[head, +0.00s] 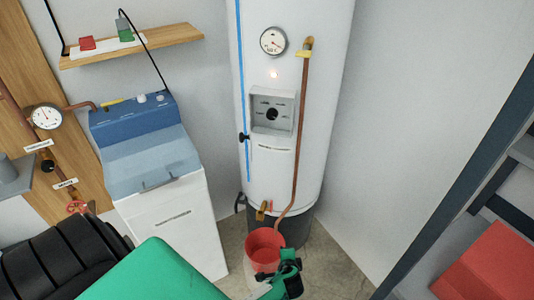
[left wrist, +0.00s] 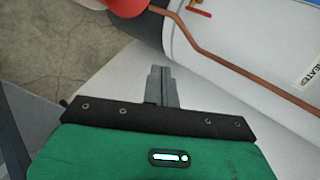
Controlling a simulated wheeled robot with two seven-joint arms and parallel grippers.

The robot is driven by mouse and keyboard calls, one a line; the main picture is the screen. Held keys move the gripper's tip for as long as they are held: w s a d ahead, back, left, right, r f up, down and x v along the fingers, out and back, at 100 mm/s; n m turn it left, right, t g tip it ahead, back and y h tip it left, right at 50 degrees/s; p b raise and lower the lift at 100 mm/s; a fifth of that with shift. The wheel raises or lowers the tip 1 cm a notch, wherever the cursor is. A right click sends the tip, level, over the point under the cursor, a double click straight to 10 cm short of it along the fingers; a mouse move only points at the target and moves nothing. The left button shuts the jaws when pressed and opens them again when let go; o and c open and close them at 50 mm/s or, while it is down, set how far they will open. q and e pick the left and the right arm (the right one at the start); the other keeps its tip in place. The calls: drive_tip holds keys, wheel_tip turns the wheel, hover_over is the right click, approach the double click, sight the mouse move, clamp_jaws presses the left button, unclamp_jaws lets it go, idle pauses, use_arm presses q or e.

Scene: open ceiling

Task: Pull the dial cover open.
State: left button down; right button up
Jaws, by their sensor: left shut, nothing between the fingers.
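The grey dial box (head: 272,111) sits on the front of the white water heater (head: 325,100). A black dial (head: 272,114) and small markings show inside its frame. I cannot make out a separate cover or tell whether a clear one lies over the dial. My left gripper (head: 291,262) is low in front of the heater, beside the red bucket and well below the dial box. In the left wrist view its fingers (left wrist: 162,82) are together and empty, with the heater's lower body beyond them. My right gripper is not in view.
The red bucket (head: 265,247) stands at the heater's base, under a tap. A copper pipe (head: 303,120) runs down the heater's right side. A blue and white appliance (head: 150,160) stands left. A dark rack with a red box (head: 490,270) is at right.

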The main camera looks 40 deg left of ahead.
use_arm(q)
drive_tip(key=w+a+r+n+t+y+p, duration=0.1)
drive_tip(key=a+r+y, duration=0.15)
drive_tip(key=r, duration=1.05)
drive_tip(key=w+a+r+n+y+p, duration=0.15)
drive_tip(key=r+y, duration=0.25)
drive_tip(key=r, duration=0.9)
drive_tip(key=w+a+r+n+t+y+p, duration=0.1)
drive_tip(key=w+a+r+y, duration=0.15)
drive_tip(key=r, duration=1.05)
drive_tip(key=w+a+p, duration=0.2)
drive_tip(key=a+p, duration=0.4)
drive_tip(key=a, duration=0.4)
drive_tip(key=shift+a+f, duration=0.25)
drive_tip(key=shift+f, duration=0.05)
